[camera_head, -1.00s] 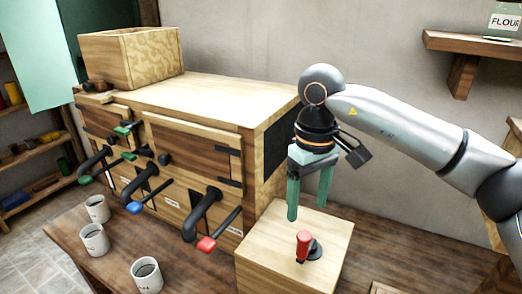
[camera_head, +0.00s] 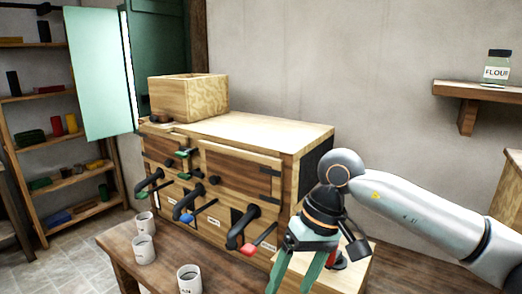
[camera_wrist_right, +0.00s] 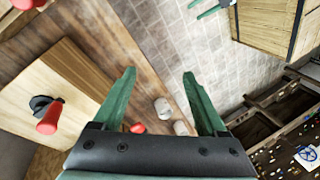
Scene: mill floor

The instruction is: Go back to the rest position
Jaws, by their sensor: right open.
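My right gripper (camera_head: 295,284) is at the lower right of the head view, pointing down, its fingertips near or past the bottom edge. In the right wrist view its two green fingers (camera_wrist_right: 159,74) are spread with nothing between them. It hangs in front of the small wooden box (camera_head: 357,275), which carries a red-knobbed lever (camera_head: 338,260). The red knob also shows in the right wrist view (camera_wrist_right: 48,119), left of the fingers. My left gripper is not in the head view; a green piece at the top of the right wrist view may be part of it.
The wooden mill cabinet (camera_head: 262,130) with several levers stands behind the table (camera_head: 120,245). Its red-tipped lever (camera_head: 250,249) is close left of my right gripper. White mugs (camera_head: 190,278) stand at the front. A flour jar (camera_head: 497,68) is on the wall shelf.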

